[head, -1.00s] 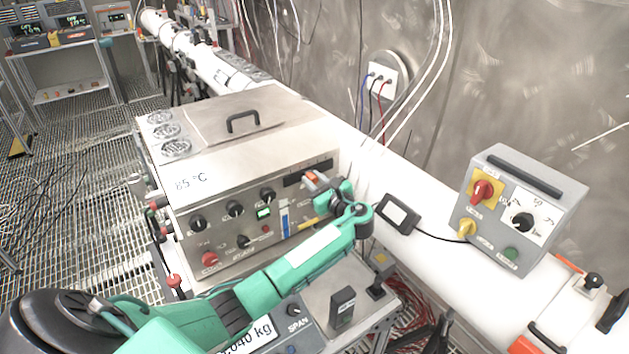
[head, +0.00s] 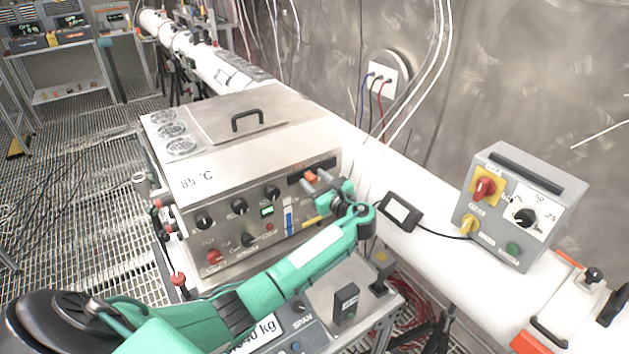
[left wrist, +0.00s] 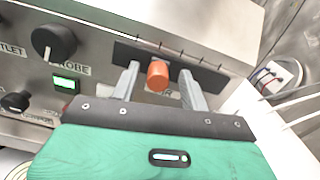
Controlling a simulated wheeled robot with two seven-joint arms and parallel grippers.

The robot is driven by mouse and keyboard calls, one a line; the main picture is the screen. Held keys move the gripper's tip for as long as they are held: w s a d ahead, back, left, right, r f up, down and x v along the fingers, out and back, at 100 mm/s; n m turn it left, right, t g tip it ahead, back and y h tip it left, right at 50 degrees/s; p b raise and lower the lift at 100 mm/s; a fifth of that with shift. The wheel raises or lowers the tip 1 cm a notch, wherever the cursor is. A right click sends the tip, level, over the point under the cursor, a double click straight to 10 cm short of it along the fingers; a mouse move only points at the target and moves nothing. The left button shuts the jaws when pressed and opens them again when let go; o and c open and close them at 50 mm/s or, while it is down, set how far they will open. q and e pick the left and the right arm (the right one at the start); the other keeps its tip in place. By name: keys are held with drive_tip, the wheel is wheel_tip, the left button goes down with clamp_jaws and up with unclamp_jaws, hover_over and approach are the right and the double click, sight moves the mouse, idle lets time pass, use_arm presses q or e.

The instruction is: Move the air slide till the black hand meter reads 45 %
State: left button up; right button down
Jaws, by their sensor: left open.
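The air slide is an orange knob (head: 311,176) in a dark slot at the upper right of the steel box's front (head: 225,222). In the left wrist view the knob (left wrist: 158,76) stands between the two grey fingers of my left gripper (left wrist: 160,88). The fingers are open, with a gap showing on each side of the knob. In the head view my left gripper (head: 326,185) reaches the slot from the front right. A black-framed hand meter (head: 402,213) lies on the white pipe to the right; its reading is too small to tell. My right gripper is not in view.
Knobs and a green display (head: 267,211) fill the box front beside the slot. A grey control box (head: 518,205) with a red switch stands on the white pipe (head: 480,285) at right. A scale (head: 320,300) with a black block (head: 346,302) sits below my arm.

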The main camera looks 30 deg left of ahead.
use_arm(q)
drive_tip(key=b+v, duration=0.4)
drive_tip(key=v, duration=0.9)
drive_tip(key=shift+b, duration=0.35)
drive_tip(key=shift+d, duration=0.15)
drive_tip(key=shift+f, duration=0.1)
